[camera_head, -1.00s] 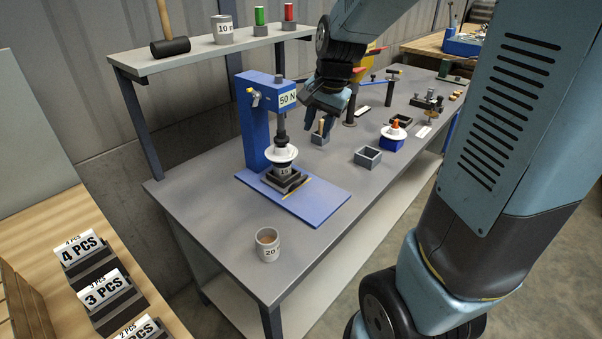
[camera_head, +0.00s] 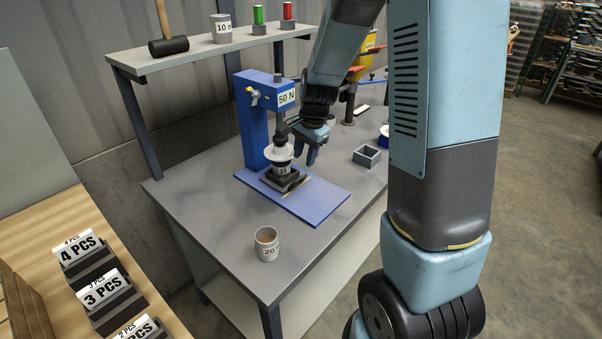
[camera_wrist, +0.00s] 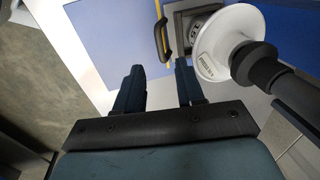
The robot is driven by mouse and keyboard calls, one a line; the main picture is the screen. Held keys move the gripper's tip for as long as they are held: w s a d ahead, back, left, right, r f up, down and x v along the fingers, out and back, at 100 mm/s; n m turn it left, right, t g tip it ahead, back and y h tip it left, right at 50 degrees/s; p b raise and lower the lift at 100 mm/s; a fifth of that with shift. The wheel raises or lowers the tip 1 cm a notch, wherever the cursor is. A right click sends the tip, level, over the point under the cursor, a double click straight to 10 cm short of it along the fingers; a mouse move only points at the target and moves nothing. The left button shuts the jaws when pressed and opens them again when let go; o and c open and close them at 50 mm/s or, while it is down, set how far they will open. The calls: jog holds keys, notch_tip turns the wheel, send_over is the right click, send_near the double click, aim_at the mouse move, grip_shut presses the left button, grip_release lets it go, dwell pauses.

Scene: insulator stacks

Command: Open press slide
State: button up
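The blue press (camera_head: 252,120) stands on its blue base plate (camera_head: 315,200) on the grey bench, with a "50 N" label on its head. Below the head, a white insulator disc (camera_head: 279,153) sits above a dark slide block (camera_head: 284,180) with a number label. In the wrist view the white disc (camera_wrist: 222,45) and the dark block with a black handle (camera_wrist: 161,38) show ahead of the fingers. My gripper (camera_head: 312,152) is just right of the press ram and disc, pointing down. In the wrist view its two fingers (camera_wrist: 158,80) are apart with nothing between them.
A grey cup marked 20 (camera_head: 267,245) stands at the bench's front. An open grey box (camera_head: 367,156) is right of the base plate. A shelf (camera_head: 215,48) with a mallet, a cup and coloured cylinders is above.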

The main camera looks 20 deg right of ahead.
aim_at(300, 177)
jog(key=f, duration=0.5)
jog(key=w+f, duration=0.1)
jog(key=f, duration=0.1)
jog(key=shift+w+a+f, duration=0.1)
jog(key=shift+a+f, duration=0.15)
jog(key=shift+a, duration=0.15)
jog(key=shift+c, duration=0.3)
grip_shut()
